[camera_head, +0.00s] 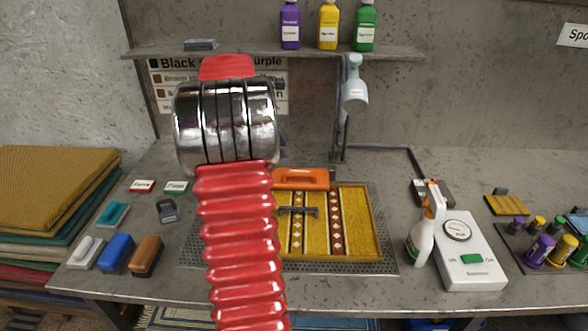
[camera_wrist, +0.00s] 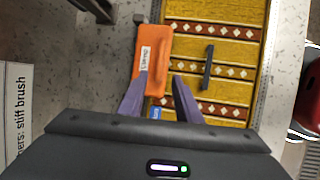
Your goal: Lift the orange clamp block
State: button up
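The orange clamp block (camera_head: 308,179) lies across the back edge of a yellow patterned rug (camera_head: 362,222). It has a raised grip along its top, and my red arm is close to its left end in the head view. In the wrist view the clamp block (camera_wrist: 156,50) stands lengthwise with a white label, beside the rug's stripes. My gripper (camera_wrist: 159,88) has two purple fingers spread apart, with the block's near end between them in the picture. I cannot tell the height gap. The head view mostly hides my gripper behind the arm.
A dark handle (camera_head: 298,210) lies on the rug. A spray bottle (camera_head: 424,228) and a white control box (camera_head: 468,250) stand to the right. Several brushes, including a blue one (camera_head: 116,252), lie at left. A shelf (camera_head: 270,50) with bottles runs above.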

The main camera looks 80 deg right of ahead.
aim_at(297, 173)
jog(key=x, duration=1.1)
jog(key=shift+s+f, duration=0.2)
jog(key=shift+c, duration=0.2)
grip_shut()
